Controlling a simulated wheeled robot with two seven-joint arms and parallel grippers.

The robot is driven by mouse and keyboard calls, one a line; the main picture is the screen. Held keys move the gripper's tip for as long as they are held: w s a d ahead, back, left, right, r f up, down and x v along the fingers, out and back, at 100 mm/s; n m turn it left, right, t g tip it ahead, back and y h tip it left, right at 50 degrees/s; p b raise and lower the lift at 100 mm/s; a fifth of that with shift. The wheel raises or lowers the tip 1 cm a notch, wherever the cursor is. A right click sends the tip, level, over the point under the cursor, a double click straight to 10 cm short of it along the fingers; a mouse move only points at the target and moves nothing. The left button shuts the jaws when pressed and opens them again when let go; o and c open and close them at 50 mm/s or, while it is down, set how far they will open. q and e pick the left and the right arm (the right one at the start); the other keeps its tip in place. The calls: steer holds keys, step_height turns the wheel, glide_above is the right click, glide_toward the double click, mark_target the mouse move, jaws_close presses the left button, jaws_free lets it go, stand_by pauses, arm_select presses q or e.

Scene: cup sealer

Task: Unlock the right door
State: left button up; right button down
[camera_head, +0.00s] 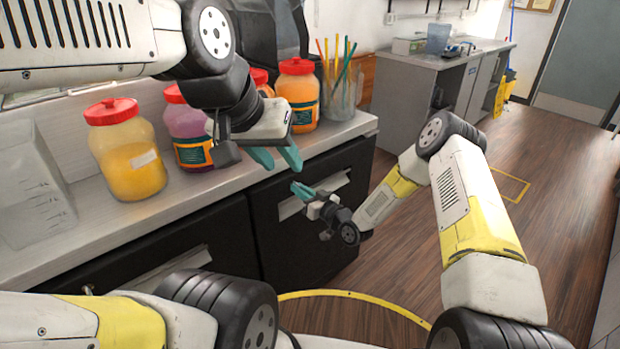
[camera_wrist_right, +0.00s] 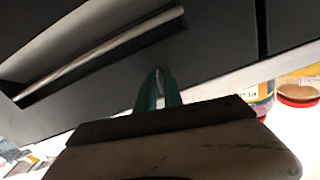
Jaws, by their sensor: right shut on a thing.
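The right door (camera_head: 285,245) is a black cabinet front under the counter, with a light recessed handle (camera_head: 332,186); it looks shut. My right gripper (camera_head: 302,190) is at the door's upper part, beside the handle. In the right wrist view its teal fingers (camera_wrist_right: 158,80) are together at the dark door front (camera_wrist_right: 205,60), below the handle bar (camera_wrist_right: 110,52). They pinch a small key-like piece at the lock, mostly hidden between the tips. My left gripper (camera_head: 278,157) hangs above the counter's front edge, with its teal fingers apart and nothing between them.
Red-lidded jars (camera_head: 128,150) and a clear holder with coloured straws (camera_head: 340,90) stand on the counter (camera_head: 120,225). A clear container (camera_head: 30,190) is at the left. Another black door (camera_head: 215,235) adjoins on the left. The wooden floor (camera_head: 545,170) at right is open.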

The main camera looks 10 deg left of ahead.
steer(key=shift+n, duration=1)
steer(key=c, duration=1.6)
jaws_free()
steer(key=v, duration=0.7)
steer(key=shift+s+d, duration=0.25)
steer(key=shift+d, duration=0.1)
